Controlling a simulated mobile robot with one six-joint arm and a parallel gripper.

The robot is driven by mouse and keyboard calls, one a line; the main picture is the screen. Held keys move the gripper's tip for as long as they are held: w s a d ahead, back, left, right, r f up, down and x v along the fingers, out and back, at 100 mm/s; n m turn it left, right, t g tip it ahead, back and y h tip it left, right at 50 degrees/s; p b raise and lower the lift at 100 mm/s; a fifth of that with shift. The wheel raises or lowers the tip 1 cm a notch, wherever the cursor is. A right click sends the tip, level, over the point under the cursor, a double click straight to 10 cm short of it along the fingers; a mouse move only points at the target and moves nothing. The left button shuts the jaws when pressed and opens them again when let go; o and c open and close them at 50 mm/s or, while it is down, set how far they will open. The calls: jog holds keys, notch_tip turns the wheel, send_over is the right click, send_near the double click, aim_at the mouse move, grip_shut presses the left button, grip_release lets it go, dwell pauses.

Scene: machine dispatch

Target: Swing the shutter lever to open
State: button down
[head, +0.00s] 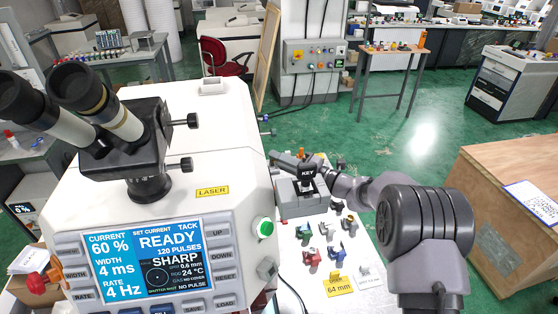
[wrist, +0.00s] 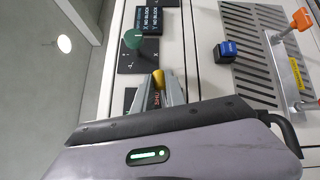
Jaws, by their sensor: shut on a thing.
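In the wrist view my gripper (wrist: 160,88) is closed around a yellow knob (wrist: 158,77), which appears to be the tip of the shutter lever. Its tip sticks out between the fingers. In the head view my gripper (head: 278,155) reaches left to the right side of the white laser machine (head: 235,125); the lever cannot be made out there. The machine's screen (head: 148,262) reads READY and SHARP, with small shutter text that seems to say shut.
In the wrist view a green round knob (wrist: 135,38) stands just beyond the fingers, with a black panel (wrist: 148,20) behind it. A blue block (wrist: 228,50) and an orange-topped post (wrist: 302,19) are to the right. Several small coloured parts (head: 311,257) lie below my arm in the head view.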

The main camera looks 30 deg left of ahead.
jog(key=shift+f+n+b, duration=0.1)
jog(key=shift+n+b, duration=0.2)
jog(key=shift+b, duration=0.25)
jog(key=shift+s+d+r+n+g+y+b, duration=0.45)
jog(key=shift+n+g+y+b, duration=0.35)
jog(key=shift+n+g+b, duration=2.05)
jog(key=shift+s+d+r+n+g+y+b, duration=0.65)
jog(key=shift+n+g+b, duration=1.3)
jog(key=shift+n+b, duration=1.8)
jog(key=shift+s+d+r+n+g+y+b, duration=0.15)
jog(key=shift+s+r+n+g+y+b, duration=0.55)
jog(key=shift+n+g+b, duration=2.6)
jog(key=shift+w+f+n+t+p, duration=0.2)
jog(key=shift+n+p, duration=0.2)
jog(key=shift+n, duration=0.15)
jog(key=shift+w+f+n+t+p, duration=0.1)
jog(key=shift+n+t+p, duration=0.1)
jog(key=shift+n+p, duration=0.25)
jog(key=c, duration=1.4)
grip_release()
jog(key=shift+o, duration=0.2)
